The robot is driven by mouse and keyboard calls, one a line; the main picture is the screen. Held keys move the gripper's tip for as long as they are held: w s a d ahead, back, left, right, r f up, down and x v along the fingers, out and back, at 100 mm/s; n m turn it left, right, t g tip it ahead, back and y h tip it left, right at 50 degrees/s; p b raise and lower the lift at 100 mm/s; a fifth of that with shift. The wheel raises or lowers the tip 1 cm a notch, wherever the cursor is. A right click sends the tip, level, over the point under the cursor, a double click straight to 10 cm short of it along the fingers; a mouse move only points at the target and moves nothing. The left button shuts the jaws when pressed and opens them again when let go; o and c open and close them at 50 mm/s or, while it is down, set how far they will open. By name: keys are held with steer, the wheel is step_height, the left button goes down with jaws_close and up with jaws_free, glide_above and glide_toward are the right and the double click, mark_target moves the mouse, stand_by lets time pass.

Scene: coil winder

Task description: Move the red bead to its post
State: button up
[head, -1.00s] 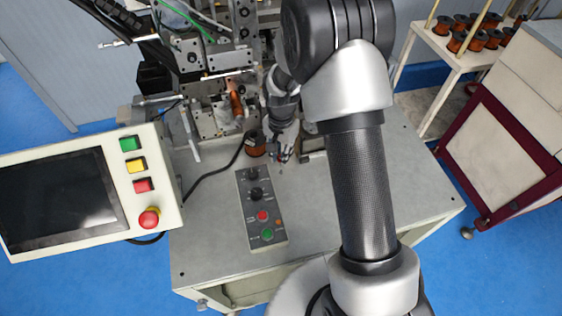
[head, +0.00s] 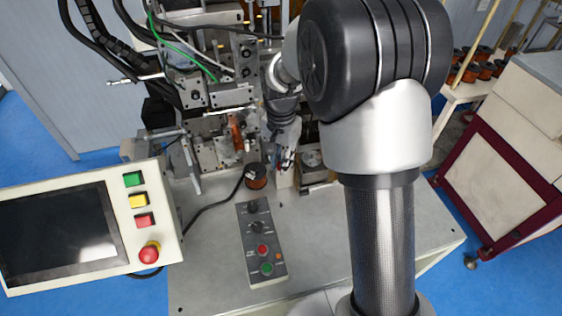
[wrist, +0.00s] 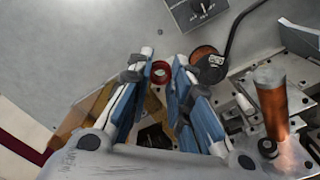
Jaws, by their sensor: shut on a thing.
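The red bead (wrist: 162,72) is a small ring between the fingertips of my gripper (wrist: 164,62) in the wrist view. The blue-and-white fingers are shut on it. In the head view my gripper (head: 281,165) hangs above the grey bench top, right of the copper wire spool (head: 256,177). The bead is too small there to make out for certain. I cannot pick out the bead's post with certainty in either view; my fingers and palm hide part of the area below the bead in the wrist view.
A copper-coloured cylinder (wrist: 270,100) stands on the winder's metal parts at right in the wrist view. The spool (wrist: 208,64) and a black cable lie close to the fingers. The button panel (head: 262,242) sits on the bench front, with bare bench to its right.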

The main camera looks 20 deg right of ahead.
steer(key=w+m+p, duration=0.1)
steer(key=w+m, duration=0.1)
steer(key=w, duration=0.1)
steer(key=w+d+f+m+p, duration=0.1)
steer(key=w+m+p, duration=0.1)
steer(key=w, duration=0.2)
steer(key=w+f+m+p, duration=0.1)
steer(key=w+m, duration=0.1)
steer(key=w, duration=0.2)
steer(key=shift+w+d+f, duration=0.15)
steer(key=shift+w+f, duration=0.05)
steer(key=shift+w, duration=0.05)
steer(key=shift+f+b, duration=1.25)
steer(key=shift+f, duration=1.25)
steer(key=shift+f, duration=0.2)
steer(key=shift+f+b, duration=0.7)
steer(key=shift+f, duration=0.2)
steer(key=o, duration=0.7)
